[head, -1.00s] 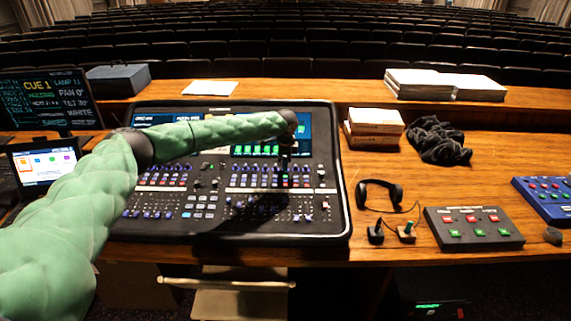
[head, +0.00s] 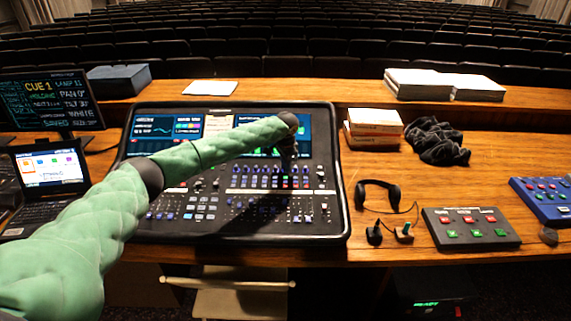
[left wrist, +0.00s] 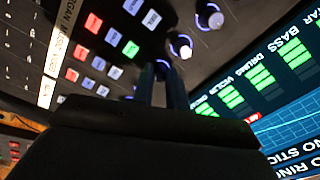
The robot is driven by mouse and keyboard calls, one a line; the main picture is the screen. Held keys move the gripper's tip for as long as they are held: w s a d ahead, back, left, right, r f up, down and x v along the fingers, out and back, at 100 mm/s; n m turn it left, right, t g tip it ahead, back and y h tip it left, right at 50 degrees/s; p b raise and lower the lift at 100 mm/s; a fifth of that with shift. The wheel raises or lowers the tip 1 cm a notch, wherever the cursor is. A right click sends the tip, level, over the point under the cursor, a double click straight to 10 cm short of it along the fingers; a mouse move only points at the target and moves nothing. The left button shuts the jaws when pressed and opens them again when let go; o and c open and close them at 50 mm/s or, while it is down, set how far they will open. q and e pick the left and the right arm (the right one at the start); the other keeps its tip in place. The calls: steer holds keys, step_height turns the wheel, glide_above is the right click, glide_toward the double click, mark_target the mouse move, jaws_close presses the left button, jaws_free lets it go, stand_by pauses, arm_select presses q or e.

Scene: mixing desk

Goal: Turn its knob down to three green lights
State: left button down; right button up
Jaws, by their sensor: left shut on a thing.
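The mixing desk (head: 325,215) stands on the wooden table, with rows of knobs and buttons below two tilted screens. My left gripper (head: 288,168) points down at the upper knob rows, below the right screen (head: 318,130). In the left wrist view my left gripper's fingers (left wrist: 163,75) are close together, shut on a small knob (left wrist: 163,65), mostly hidden between the tips. A neighbouring knob (left wrist: 180,47) with a lit ring is beside it. Green bar lights (left wrist: 262,77) show on the screen under labels such as BASS and DRUMS. My right gripper is not in view.
Right of the desk are a headset (head: 378,192), a red-and-green button box (head: 470,228), boxes (head: 374,121) and a dark cloth (head: 437,141). A laptop (head: 48,168) and a cue monitor (head: 50,102) stand at the left. Other knobs crowd the gripper closely.

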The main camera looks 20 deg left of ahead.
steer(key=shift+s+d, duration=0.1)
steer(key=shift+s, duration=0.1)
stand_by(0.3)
arm_select(q)
steer(key=c, duration=1.4)
jaws_free()
steer(key=shift+r, duration=0.1)
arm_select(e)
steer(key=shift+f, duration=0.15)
